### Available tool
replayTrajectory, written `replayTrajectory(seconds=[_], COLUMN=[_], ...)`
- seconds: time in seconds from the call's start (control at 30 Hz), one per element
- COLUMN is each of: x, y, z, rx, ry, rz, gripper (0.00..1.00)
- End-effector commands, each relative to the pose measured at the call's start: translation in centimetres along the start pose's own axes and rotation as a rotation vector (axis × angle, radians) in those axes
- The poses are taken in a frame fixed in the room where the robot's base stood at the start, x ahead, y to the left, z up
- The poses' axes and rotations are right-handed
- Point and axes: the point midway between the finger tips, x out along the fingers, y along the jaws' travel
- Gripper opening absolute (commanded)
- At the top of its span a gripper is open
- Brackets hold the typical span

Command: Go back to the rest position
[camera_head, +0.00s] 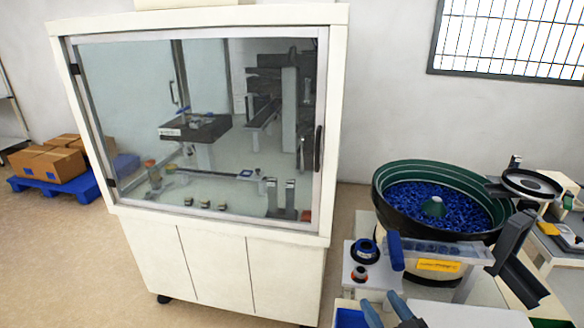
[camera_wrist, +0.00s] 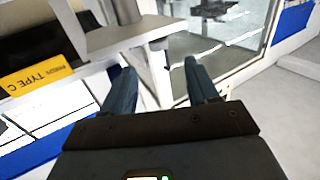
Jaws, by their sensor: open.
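My gripper (camera_head: 379,298) shows at the bottom of the head view as two blue-grey fingers, low in front of the bowl feeder station. In the wrist view my gripper (camera_wrist: 158,72) is open, its two fingers wide apart with nothing between them. The rest of my arm is out of the head view. A grey edge with a yellow "TYPE C" label (camera_wrist: 36,76) lies to the left of the fingers in the wrist view.
The bowl feeder (camera_head: 382,198) holds many small blue parts. Beside it stands a white block (camera_head: 360,275) with round dark fittings. A glass-fronted white cabinet (camera_head: 190,262) stands to the left. Cardboard boxes (camera_head: 48,163) sit on a blue pallet. Floor is clear at lower left.

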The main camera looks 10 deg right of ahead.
Motion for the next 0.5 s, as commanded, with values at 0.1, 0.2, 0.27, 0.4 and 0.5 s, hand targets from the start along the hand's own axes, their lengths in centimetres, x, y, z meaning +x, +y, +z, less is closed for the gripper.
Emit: replayTrajectory(seconds=[0.1,0.2,0.27,0.4,0.5], x=[-3.4,-7.6,-10.2,-16.0,-20.0], y=[-1.2,-2.5,-3.2,-4.8,-5.7], z=[0.8,1.1,1.1,0.5,-0.4], rx=[0.002,0.003,0.004,0.005,0.005], ry=[-0.006,-0.01,-0.013,-0.03,-0.046], rz=[0.008,0.021,0.031,0.056,0.075], gripper=[0.59,0.59,0.59,0.59,0.59])
